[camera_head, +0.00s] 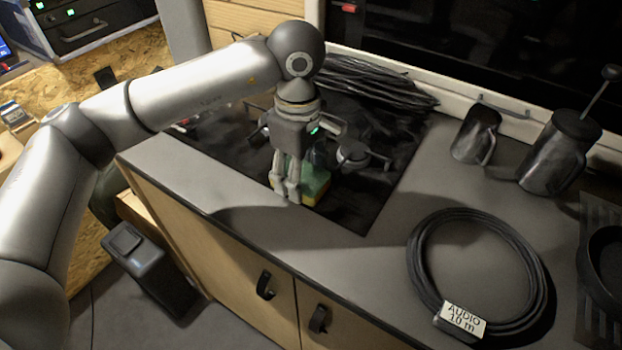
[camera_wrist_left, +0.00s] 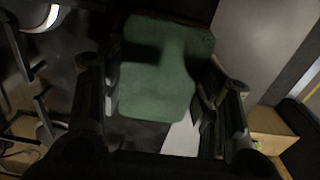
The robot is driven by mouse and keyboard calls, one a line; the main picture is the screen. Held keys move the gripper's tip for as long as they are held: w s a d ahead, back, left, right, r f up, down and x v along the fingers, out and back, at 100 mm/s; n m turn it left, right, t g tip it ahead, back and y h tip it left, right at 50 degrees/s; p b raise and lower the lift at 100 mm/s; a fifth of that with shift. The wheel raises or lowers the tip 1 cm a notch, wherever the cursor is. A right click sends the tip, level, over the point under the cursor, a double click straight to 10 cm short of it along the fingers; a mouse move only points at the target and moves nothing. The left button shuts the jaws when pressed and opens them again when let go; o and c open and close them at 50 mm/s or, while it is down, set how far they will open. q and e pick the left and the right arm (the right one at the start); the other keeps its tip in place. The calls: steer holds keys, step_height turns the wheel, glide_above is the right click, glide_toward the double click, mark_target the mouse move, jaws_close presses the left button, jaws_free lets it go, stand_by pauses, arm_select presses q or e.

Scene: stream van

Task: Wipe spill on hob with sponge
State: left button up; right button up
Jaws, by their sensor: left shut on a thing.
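A yellow and green sponge (camera_head: 314,186) is at the front part of the black hob (camera_head: 345,212), set in the grey counter. My left gripper (camera_head: 289,192) points down and is shut on the sponge. In the left wrist view the green face of the sponge (camera_wrist_left: 158,70) lies between the two fingers (camera_wrist_left: 158,112). I cannot tell for sure whether the sponge touches the hob. No spill can be made out clearly; dark shadow covers much of the hob. My right gripper is not in view.
A coiled audio cable (camera_head: 420,262) lies on the counter at the right. A metal mug (camera_head: 474,135) and a metal pot (camera_head: 556,155) stand behind it. A bundle of black cables (camera_head: 375,80) lies behind the hob. A burner support (camera_head: 352,158) is close beside the gripper.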

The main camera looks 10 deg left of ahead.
arm_select(q)
steer(key=shift+r+p, duration=1.2)
steer(key=shift+r, duration=1.8)
steer(key=shift+r+p, duration=0.65)
steer(key=shift+r, duration=0.85)
